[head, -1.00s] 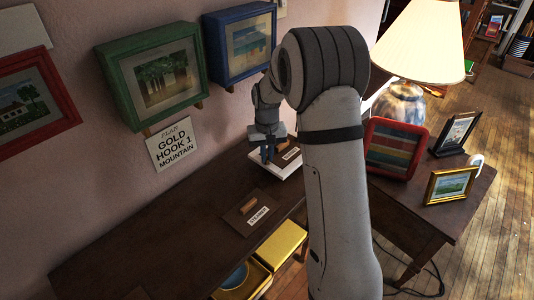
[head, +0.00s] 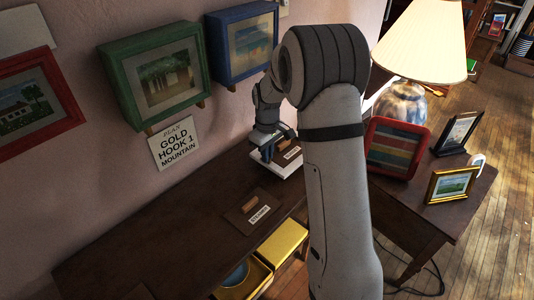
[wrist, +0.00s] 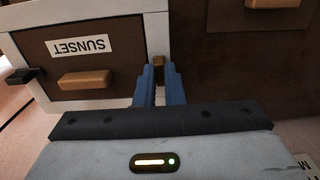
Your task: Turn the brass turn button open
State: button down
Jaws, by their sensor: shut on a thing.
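The brass turn button (wrist: 159,64) is a small brown-gold piece between the tips of my gripper's blue fingers in the wrist view. It sits at the white-framed edge of a dark door labelled SUNSET (wrist: 89,45). My gripper (wrist: 159,78) is shut on the button. In the head view my gripper (head: 268,153) is low over the white-edged box (head: 288,167) on the dark table, and the button is hidden there. A wooden bar handle (wrist: 84,80) is on the door, to the left of my fingers.
A second dark panel with a wooden handle (head: 249,204) lies nearer on the dark table (head: 170,235). A black piece (wrist: 21,76) is at the box's other edge. Green (head: 160,80) and blue (head: 243,42) framed boxes hang on the wall above. Open gold boxes (head: 282,243) are below the front edge.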

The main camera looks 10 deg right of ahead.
dwell(0.4)
jog(key=c, duration=1.5)
grip_release()
jog(key=shift+r, duration=0.1)
notch_tip(320, 180, up, 8)
jog(key=shift+f, duration=0.2)
